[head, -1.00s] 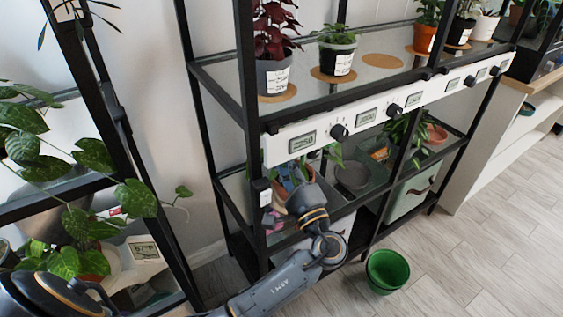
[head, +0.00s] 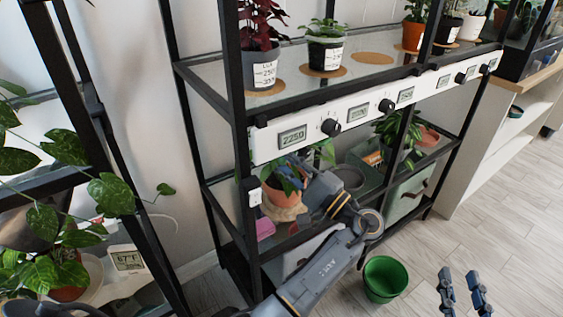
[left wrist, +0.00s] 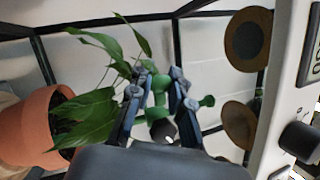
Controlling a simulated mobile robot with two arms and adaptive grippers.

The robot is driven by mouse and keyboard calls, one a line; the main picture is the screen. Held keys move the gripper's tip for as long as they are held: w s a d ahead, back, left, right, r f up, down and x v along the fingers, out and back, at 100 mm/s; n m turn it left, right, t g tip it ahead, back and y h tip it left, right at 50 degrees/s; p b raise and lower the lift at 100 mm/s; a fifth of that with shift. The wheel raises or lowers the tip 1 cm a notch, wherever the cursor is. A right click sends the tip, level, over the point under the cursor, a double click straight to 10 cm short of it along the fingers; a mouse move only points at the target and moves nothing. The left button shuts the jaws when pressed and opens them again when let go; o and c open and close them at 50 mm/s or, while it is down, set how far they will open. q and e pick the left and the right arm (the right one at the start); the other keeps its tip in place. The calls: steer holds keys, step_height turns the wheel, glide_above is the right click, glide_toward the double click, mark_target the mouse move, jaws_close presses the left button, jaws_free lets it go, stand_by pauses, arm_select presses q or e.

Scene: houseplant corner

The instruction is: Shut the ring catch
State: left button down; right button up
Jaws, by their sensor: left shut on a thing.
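A green part with rounded ends, seemingly the ring catch (left wrist: 158,84), is between the fingers of my left gripper (left wrist: 159,88) in the left wrist view. The gripper is shut on it. I cannot tell whether the ring is closed. A leafy plant in a terracotta pot (left wrist: 38,128) is left of the fingers. In the head view, my left arm reaches into the middle shelf beside a terracotta pot (head: 283,192); its fingers and the catch are hidden there. My right gripper (head: 463,292) is open and empty at the lower right, above the floor.
A white control strip (head: 356,114) with knobs and displays runs along the shelf front. Black shelf posts stand close to my left arm. A green bucket (head: 385,278) stands on the floor. The floor at the right is clear.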

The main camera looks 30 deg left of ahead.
stand_by(0.3)
arm_select(q)
steer(key=c, duration=1.2)
jaws_free()
